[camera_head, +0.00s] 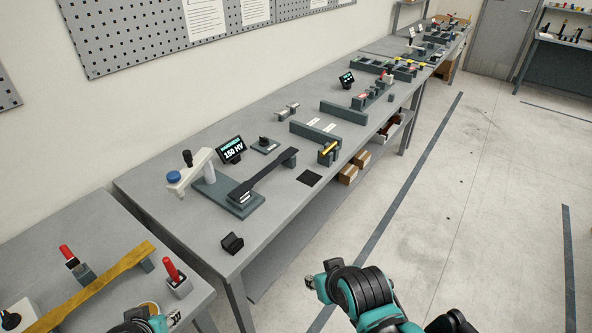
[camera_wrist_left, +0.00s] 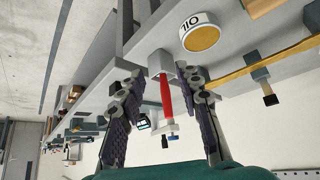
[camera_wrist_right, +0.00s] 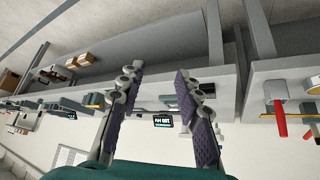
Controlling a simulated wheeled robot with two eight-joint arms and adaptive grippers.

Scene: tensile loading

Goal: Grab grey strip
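The dark grey strip (camera_head: 266,174) has wide ends and a narrow middle. In the head view it lies across the hardness tester's base (camera_head: 226,195) and a small block at its far end. My left gripper (camera_head: 172,318) is at the bottom edge by the near table, mostly cut off. Its fingers (camera_wrist_left: 162,100) are spread in the left wrist view, with a red-handled clamp (camera_wrist_left: 166,95) showing between them. My right gripper (camera_head: 311,283) is in front of the bench, away from the strip. Its fingers (camera_wrist_right: 159,80) are apart and empty. I cannot make out the strip in either wrist view.
The tester's arm (camera_head: 190,172) and display (camera_head: 232,149) stand behind the grey strip. A small black block (camera_head: 232,243) sits near the bench corner. The floor at right is clear.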

